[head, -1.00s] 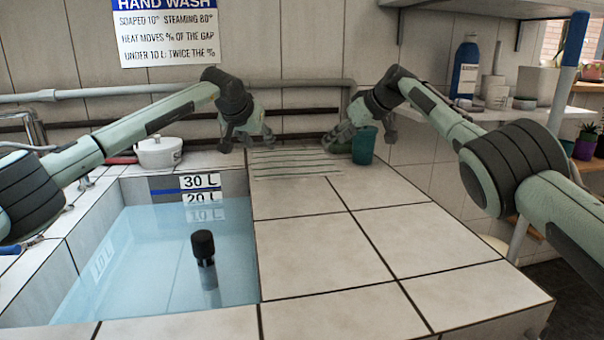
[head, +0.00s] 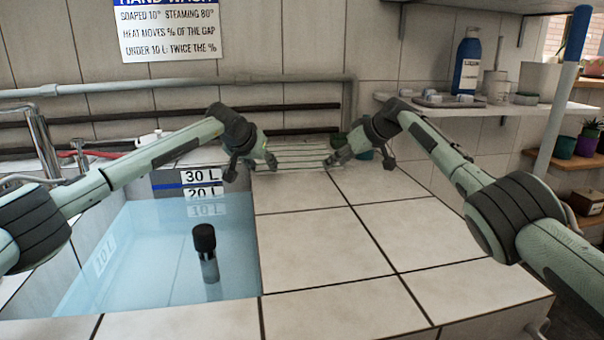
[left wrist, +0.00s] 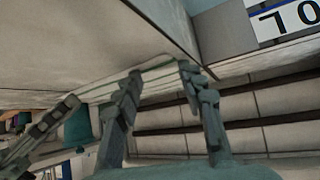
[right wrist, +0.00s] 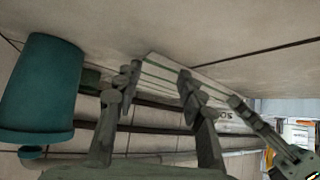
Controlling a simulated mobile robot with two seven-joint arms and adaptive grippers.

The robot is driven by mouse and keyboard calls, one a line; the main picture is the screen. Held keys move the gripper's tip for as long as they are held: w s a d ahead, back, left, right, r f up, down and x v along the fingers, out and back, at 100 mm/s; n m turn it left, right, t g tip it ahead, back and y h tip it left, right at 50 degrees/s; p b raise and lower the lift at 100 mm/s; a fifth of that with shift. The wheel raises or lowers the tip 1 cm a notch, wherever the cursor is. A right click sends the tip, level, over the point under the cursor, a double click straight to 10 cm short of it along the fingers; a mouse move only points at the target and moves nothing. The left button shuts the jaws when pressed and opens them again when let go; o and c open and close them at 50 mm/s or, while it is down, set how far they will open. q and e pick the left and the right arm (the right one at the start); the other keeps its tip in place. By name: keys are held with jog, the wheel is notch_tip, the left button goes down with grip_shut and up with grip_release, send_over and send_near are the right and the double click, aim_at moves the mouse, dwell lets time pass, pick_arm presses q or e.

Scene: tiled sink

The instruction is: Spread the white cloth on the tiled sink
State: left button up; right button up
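The white cloth (head: 300,153) with thin green stripes lies flat and narrow on the tiles at the back of the tiled sink (head: 335,235). It also shows in the left wrist view (left wrist: 158,76) and the right wrist view (right wrist: 160,76). My left gripper (head: 252,168) is at the cloth's left end, its fingers apart. My right gripper (head: 358,165) is at the right end, its fingers also apart. In both wrist views the cloth shows between and beyond the fingertips. I cannot tell whether the fingers touch it.
The water-filled basin (head: 150,240) lies left, with a black-topped post (head: 205,240) in it. A teal cup (right wrist: 40,85) stands by my right gripper, mostly hidden in the head view. Pipes run along the back wall. The front and right tiles are clear.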

pick_arm(q)
jog(key=shift+c, duration=0.3)
pick_arm(e)
jog(key=shift+f, duration=0.1)
jog(key=shift+c, duration=0.3)
pick_arm(q)
jog(key=shift+f, duration=0.2)
jog(key=c, duration=0.8)
pick_arm(e)
jog(key=shift+f, duration=0.15)
jog(key=c, duration=0.8)
pick_arm(q)
grip_shut()
pick_arm(e)
grip_shut()
jog(key=shift+f, duration=0.15)
